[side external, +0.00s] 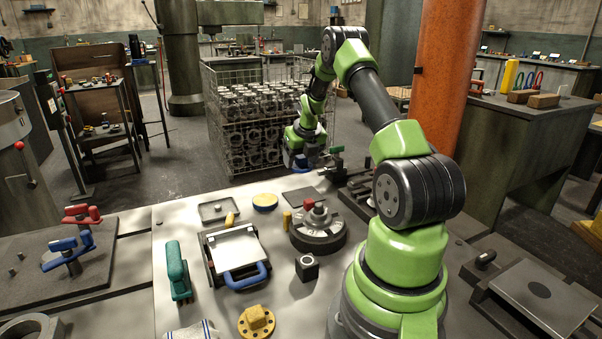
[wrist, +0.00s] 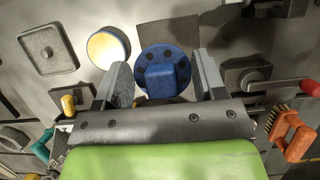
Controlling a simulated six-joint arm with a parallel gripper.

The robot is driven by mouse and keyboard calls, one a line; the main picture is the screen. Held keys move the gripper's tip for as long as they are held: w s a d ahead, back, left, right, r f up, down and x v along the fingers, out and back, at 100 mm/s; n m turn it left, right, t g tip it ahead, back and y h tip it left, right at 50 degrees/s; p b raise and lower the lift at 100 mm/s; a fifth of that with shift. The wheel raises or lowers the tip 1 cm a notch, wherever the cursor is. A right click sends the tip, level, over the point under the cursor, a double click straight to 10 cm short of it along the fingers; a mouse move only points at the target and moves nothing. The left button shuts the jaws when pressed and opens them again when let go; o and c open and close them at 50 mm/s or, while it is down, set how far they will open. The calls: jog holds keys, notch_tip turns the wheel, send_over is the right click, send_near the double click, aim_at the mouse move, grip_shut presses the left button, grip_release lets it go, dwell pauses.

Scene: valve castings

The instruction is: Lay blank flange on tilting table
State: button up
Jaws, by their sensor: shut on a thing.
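The blue blank flange (wrist: 155,57), a round disc with bolt holes and a square boss, is between the fingers of my gripper (wrist: 165,82) in the wrist view. My gripper (side external: 303,158) is shut on it and holds it above the back of the bench; in the side view the flange shows only as a small blue patch. I cannot tell for certain which fixture is the tilting table. A plate with a dark round spot (side external: 565,312) on a dark base at the right may be it; a pale plate with a blue handle (side external: 234,247) stands front left of centre.
A dark rotary fixture (side external: 318,238), a yellow flange (side external: 256,324), a black block (side external: 307,267) and a teal tool (side external: 178,272) stand on the bench. A square tray (wrist: 48,67), a yellow-topped disc (wrist: 108,46) and a dark mat (wrist: 168,34) lie near my gripper. A wire crate (side external: 235,155) stands behind.

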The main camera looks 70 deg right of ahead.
jog(key=shift+w+a+r, duration=0.15)
jog(key=shift+a+r, duration=0.1)
jog(key=shift+r, duration=0.1)
jog(key=w+a+n+t+y, duration=0.1)
jog(key=w+a+n+y, duration=0.3)
jog(key=a+n, duration=0.8)
jog(key=n+g+y, duration=0.4)
jog(key=n, duration=1.1)
send_over(230, 251)
jog(key=d, duration=0.1)
jog(key=shift+d+r, duration=0.1)
jog(key=shift+r, duration=0.2)
jog(key=shift+f, duration=3.25)
jog(key=shift+f, duration=0.2)
jog(key=o, duration=1.2)
